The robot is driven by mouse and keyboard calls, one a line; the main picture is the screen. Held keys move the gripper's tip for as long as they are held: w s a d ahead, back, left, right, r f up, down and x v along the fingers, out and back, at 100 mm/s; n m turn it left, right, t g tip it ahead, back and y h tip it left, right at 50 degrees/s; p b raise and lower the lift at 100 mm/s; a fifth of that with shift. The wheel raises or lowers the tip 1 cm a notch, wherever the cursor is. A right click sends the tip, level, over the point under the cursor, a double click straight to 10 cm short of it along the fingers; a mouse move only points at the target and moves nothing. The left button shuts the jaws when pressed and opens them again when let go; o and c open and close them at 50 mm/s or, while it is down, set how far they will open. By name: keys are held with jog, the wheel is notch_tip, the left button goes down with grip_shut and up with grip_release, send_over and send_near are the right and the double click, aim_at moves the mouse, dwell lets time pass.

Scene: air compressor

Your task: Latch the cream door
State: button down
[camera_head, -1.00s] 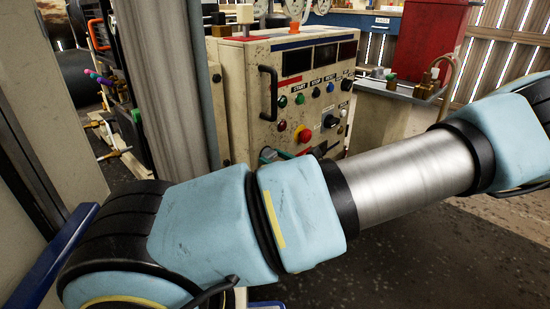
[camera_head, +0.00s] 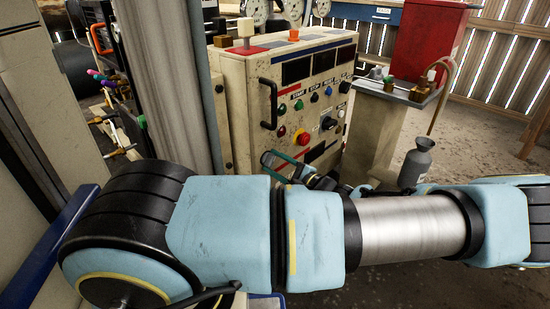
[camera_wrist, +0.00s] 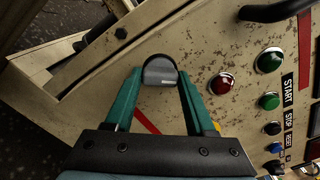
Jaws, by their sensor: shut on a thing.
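The cream door (camera_head: 300,90) is the worn front panel with coloured buttons and a black bar handle (camera_head: 268,97), in the middle of the head view. My gripper (camera_head: 283,163) is low at its left side, partly hidden by my arm. In the wrist view the teal fingers of my gripper (camera_wrist: 160,80) are closed around a dark grey, rounded piece (camera_wrist: 159,72), possibly the latch handle, in front of the cream surface. The door's face (camera_wrist: 215,45) fills the right there, with red and green lamps. A dark gap runs along the cream frame at left. Whether the latch is engaged cannot be told.
A red cabinet (camera_head: 425,45) and a grey-topped stand (camera_head: 400,90) are at the back right. A grey bottle-shaped thing (camera_head: 418,160) stands behind my arm. A grey column (camera_head: 165,90) rises at left. Floor at right is open.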

jog(key=n+p, duration=0.1)
jog(key=n, duration=0.2)
jog(key=shift+r+n, duration=0.1)
jog(key=shift+n, duration=0.3)
jog(key=shift+a+n+p, duration=0.1)
jog(key=shift+n+p, duration=0.3)
jog(key=shift+n, duration=1.4)
jog(key=shift+c, duration=1.2)
grip_release()
jog(key=v, duration=1.1)
